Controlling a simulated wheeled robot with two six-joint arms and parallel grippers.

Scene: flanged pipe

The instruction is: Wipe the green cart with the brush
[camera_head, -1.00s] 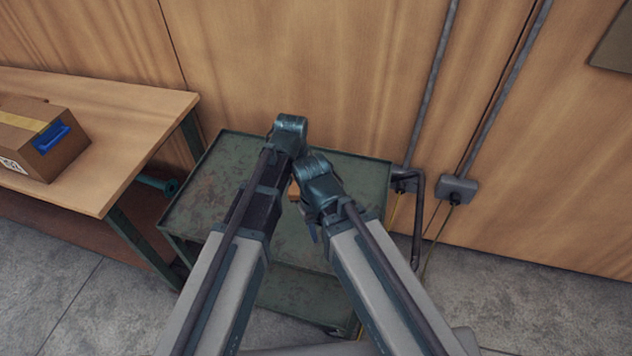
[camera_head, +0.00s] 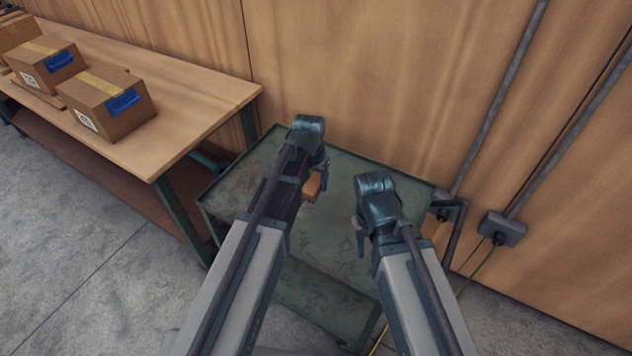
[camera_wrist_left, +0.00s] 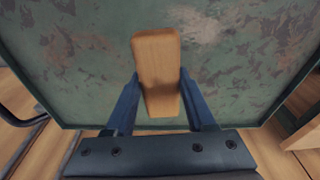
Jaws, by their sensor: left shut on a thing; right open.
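The green cart (camera_head: 340,205) stands against the wooden wall, its worn top tray below both my arms. In the left wrist view the cart top (camera_wrist_left: 80,50) fills the upper part. My left gripper (camera_wrist_left: 155,95) is shut on the wooden body of the brush (camera_wrist_left: 157,60), over the tray. The brush also shows as a small tan block (camera_head: 312,187) in the head view, beside the left wrist. Its bristles are hidden, and I cannot tell whether it touches the tray. My right gripper (camera_head: 358,240) is open over the right part of the cart, its fingers mostly hidden.
A wooden workbench (camera_head: 190,100) at the left holds several cardboard boxes, one (camera_head: 110,105) near its right end. Grey conduits with a socket box (camera_head: 503,228) run down the wall right of the cart. The grey floor (camera_head: 70,230) at the left is clear.

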